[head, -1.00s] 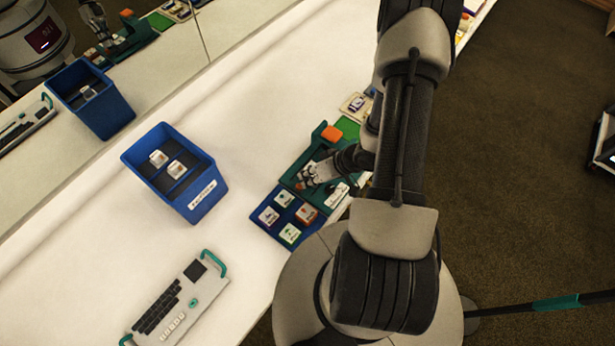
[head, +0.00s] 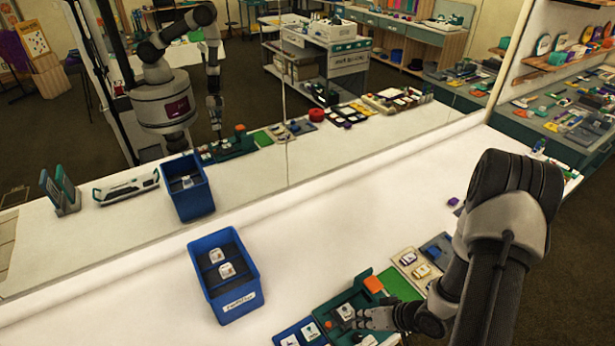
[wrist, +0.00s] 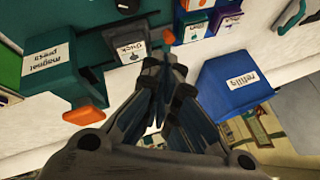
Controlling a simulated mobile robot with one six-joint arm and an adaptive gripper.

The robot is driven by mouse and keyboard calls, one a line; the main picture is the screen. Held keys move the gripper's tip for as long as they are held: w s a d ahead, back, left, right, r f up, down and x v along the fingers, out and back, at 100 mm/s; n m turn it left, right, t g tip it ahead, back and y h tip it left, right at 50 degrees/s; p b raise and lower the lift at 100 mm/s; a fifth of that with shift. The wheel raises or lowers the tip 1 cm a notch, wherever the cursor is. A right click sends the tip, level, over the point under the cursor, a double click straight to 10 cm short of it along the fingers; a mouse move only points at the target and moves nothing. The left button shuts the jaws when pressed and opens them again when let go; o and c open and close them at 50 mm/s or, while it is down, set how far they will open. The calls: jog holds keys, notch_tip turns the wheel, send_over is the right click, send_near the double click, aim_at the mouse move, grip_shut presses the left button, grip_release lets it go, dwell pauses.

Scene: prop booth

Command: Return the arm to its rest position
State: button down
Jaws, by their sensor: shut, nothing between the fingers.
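My arm reaches in from the right of the head view, bent at the elbow and stretched down over the white counter (head: 150,290). A white-topped cartridge (wrist: 128,46) lies just beyond the tips, and the same kind of piece (head: 346,311) shows beside the gripper in the head view. Whether the fingers touch it cannot be told.
A blue bin (head: 242,268) holding two white pieces stands left of the gripper; a blue bin wall (wrist: 235,80) is close right in the wrist view. A mirror (head: 330,170) backs the counter. The counter's left is clear.

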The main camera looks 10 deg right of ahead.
jog(key=w+d+r+n+h+b, duration=0.1)
jog(key=w+d+r+h+b, duration=0.1)
jog(key=w+d+r+h, duration=0.35)
notch_tip(320, 180, up, 14)
jog(key=s+d+h+b, duration=0.1)
jog(key=h+b, duration=0.2)
jog(key=s+a+r+y+b, duration=0.1)
jog(key=s+a+r+b, duration=0.1)
jog(key=s+a+r, duration=0.3)
jog(key=s+a+r+y+b, duration=0.2)
jog(key=s+a+r, duration=0.3)
jog(key=s+a, duration=0.4)
jog(key=s, duration=0.3)
jog(key=shift+s+a+r+m+g, duration=0.15)
jog(key=shift+s+a+m+g, duration=0.1)
jog(key=shift+a+m+g, duration=0.15)
